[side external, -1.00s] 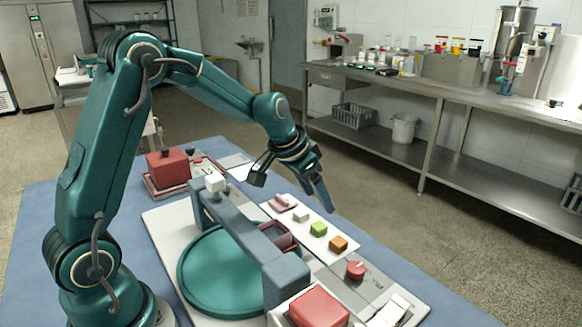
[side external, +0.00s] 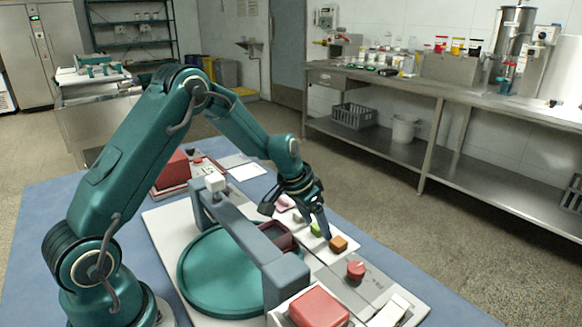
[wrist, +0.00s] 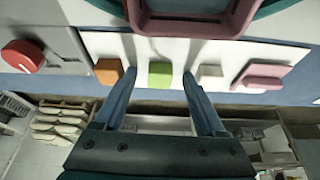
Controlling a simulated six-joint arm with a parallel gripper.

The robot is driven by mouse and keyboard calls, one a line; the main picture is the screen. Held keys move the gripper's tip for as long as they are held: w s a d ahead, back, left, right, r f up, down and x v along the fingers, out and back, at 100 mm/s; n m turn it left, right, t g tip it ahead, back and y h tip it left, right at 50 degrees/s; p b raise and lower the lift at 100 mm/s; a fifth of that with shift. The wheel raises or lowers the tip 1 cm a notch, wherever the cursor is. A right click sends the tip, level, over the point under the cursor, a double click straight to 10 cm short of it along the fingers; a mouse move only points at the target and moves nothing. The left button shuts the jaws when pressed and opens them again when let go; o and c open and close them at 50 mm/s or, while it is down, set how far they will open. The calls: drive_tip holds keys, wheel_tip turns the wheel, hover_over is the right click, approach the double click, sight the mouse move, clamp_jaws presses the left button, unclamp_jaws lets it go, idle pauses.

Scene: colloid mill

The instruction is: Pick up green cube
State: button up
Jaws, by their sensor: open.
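The green cube (wrist: 160,74) sits on a white strip in the wrist view, between the orange cube (wrist: 108,71) and a white cube (wrist: 210,75). In the side view the green cube (side external: 315,230) is partly hidden by a finger. My gripper (wrist: 158,75) is open and empty. Its two fingertips appear on either side of the green cube in the wrist view, the left one in the gap by the orange cube, the right one in the gap by the white cube. My gripper (side external: 318,225) points down at the row from above. I cannot tell the exact height of its tips.
A pink piece (wrist: 262,75) ends the row. A red knob (side external: 356,269) stands past the orange cube. The grey bridge (side external: 245,228) with a dark red square tray (wrist: 193,28) crosses the teal round dish (side external: 215,285), close to the row.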

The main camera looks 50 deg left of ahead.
clamp_jaws()
drive_tip(key=shift+r, duration=0.1)
